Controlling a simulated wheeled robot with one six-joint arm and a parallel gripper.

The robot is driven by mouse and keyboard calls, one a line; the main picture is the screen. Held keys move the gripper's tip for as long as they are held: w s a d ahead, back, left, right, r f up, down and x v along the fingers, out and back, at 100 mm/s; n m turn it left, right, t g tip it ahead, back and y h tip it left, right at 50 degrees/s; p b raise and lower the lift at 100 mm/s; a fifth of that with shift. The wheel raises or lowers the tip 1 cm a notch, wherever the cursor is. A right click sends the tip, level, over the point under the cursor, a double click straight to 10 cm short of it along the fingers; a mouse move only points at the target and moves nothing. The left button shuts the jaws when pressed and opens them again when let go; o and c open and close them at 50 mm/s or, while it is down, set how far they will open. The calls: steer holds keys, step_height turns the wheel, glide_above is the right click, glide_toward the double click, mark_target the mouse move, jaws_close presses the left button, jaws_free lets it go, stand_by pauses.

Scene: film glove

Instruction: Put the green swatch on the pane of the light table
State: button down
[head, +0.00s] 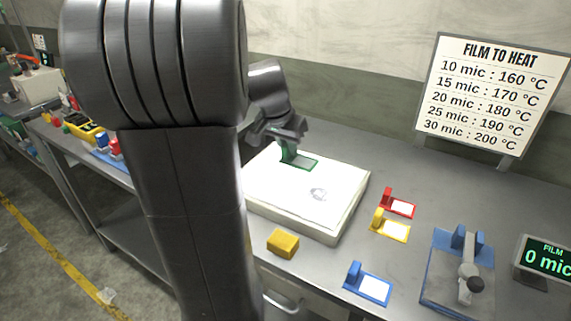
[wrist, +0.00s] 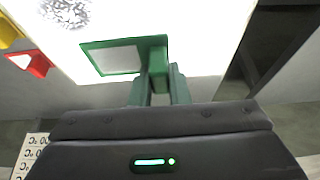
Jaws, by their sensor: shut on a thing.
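The green swatch (head: 303,163) is a flat green frame with a pale window and an upright tab. It is over the far part of the bright white pane (head: 275,185) of the light table (head: 300,225). In the wrist view the swatch (wrist: 118,58) lies flat against the white pane (wrist: 200,30), near its edge. My gripper (head: 287,147) is shut on the swatch's tab, which shows between the two fingers in the wrist view (wrist: 158,90). I cannot tell whether the swatch touches the pane or hangs just above it.
A grey speckled patch (head: 318,194) is on the pane. Red (head: 400,205), yellow (head: 390,228) and blue (head: 368,285) swatches lie to the right. A yellow block (head: 283,243) is in front. A blue clamp device (head: 458,270) and a display (head: 545,262) stand farther right.

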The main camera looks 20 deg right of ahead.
mark_target(287, 160)
steer(key=shift+f, duration=2.45)
steer(key=shift+f, duration=0.15)
steer(key=c, duration=1.4)
jaws_free()
steer(key=shift+r, duration=0.35)
steer(key=v, duration=1.1)
steer(key=shift+s+a+r, duration=0.1)
steer(key=shift+a+r, duration=0.1)
steer(key=shift+r, duration=0.05)
